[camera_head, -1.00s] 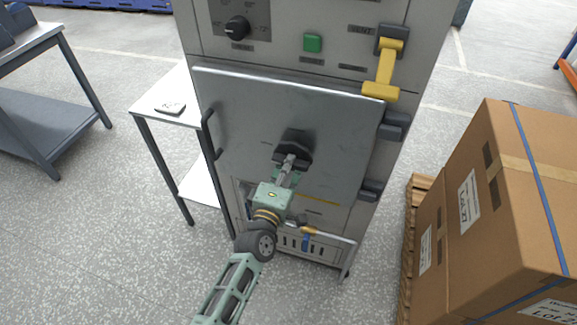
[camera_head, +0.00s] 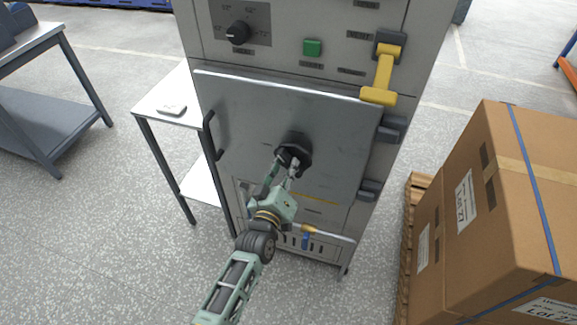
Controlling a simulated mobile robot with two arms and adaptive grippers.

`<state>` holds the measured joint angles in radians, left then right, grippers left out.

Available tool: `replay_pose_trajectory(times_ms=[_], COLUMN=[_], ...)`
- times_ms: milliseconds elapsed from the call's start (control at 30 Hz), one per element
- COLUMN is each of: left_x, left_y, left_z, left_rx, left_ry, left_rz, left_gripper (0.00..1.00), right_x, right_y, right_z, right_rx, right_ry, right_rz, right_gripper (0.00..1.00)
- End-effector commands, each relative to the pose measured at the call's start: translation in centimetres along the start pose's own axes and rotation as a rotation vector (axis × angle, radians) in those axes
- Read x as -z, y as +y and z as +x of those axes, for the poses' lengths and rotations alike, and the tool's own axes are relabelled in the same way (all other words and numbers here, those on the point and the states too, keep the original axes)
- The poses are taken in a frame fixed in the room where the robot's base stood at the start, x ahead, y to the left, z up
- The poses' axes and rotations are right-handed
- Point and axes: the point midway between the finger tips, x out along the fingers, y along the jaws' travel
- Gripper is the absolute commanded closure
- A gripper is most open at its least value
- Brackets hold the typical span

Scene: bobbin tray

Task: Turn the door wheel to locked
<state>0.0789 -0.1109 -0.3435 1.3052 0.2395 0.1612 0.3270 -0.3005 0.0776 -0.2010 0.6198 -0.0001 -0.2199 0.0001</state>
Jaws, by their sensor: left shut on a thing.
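The door wheel (camera_head: 297,146) is a dark round knob with lobes in the middle of the grey metal door (camera_head: 255,110) of a tall cabinet. The door looks closed against the cabinet. My left gripper (camera_head: 289,160) reaches up from below. Its fingers are spread around the wheel's lower part and are shut on it. The gripper hides the wheel's lower edge. I cannot make out any locked or unlocked mark by the wheel. My right gripper is not in view.
Above the door are a dark dial (camera_head: 237,33), a green button (camera_head: 312,47) and a yellow lever (camera_head: 382,75). A black door handle (camera_head: 211,135) is at the left. A small side table (camera_head: 160,103) stands left, and strapped cartons (camera_head: 500,210) stand right.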

Motion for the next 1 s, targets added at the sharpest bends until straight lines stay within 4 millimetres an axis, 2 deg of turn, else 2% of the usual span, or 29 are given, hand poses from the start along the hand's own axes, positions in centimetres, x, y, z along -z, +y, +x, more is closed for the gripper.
replay_pose_trajectory(times_ms=[500,800,1000], left_x=[-0.03,-0.07,-0.07], left_y=[-0.02,-0.03,-0.06], left_z=[-0.02,-0.02,-0.03], left_rx=[0.001,0.000,0.001], left_ry=[-0.001,-0.002,-0.002], left_rz=[0.452,0.605,0.648], left_gripper=[1.00,1.00,1.00], right_x=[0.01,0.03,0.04], right_y=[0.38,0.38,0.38], right_z=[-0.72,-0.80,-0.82], right_rx=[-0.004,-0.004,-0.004], right_ry=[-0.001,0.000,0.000], right_rz=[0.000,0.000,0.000], right_gripper=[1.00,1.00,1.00])
